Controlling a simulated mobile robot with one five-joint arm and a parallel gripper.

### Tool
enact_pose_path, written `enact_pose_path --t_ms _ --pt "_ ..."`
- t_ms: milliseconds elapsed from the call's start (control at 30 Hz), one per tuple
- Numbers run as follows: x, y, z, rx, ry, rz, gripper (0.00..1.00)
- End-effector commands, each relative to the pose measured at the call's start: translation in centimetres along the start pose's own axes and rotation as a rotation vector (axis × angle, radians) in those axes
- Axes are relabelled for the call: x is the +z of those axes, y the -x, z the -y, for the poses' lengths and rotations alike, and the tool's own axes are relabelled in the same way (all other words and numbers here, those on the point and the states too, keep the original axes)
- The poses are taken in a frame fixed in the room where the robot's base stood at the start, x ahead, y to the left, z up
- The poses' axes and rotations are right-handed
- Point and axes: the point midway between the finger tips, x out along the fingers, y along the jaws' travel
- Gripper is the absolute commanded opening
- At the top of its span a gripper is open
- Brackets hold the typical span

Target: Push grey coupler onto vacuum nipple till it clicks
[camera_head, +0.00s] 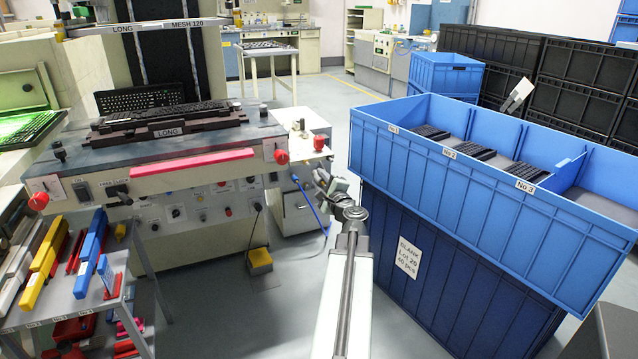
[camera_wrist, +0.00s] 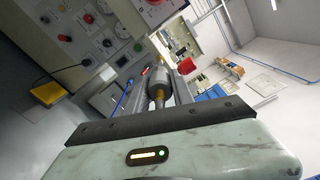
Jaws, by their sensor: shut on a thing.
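The grey coupler (camera_wrist: 157,82) is between the fingers of my gripper (camera_wrist: 166,78) in the wrist view. It is a grey barrel with brass-coloured parts at its ends, and it points away from my palm. In the head view my gripper (camera_head: 335,188) is held out in front of the right end of the printing machine (camera_head: 180,185), with a gap of floor between. The coupler is too small to make out clearly there. A thin blue hose (camera_head: 312,203) hangs beside my gripper. I cannot pick out the vacuum nipple with certainty in either view.
A large blue crate (camera_head: 455,185) with black keyboards stands close to the right of my arm. A rack (camera_head: 75,300) of coloured tools is at the left. A red knob (camera_head: 281,157) sticks out at the machine's corner. A yellow foot pedal (camera_head: 259,261) lies on the floor.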

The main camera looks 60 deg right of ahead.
Motion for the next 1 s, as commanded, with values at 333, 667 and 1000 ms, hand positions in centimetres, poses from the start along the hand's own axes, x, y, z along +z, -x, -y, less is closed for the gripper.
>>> enact_pose_path --t_ms 333,667,1000 --pt "0.0 -1.2 0.1 0.000 0.001 0.001 0.00" --pt "0.1 -4.7 0.0 0.001 0.002 0.002 0.00" --pt "0.1 -5.0 0.0 0.000 0.002 0.001 0.00"
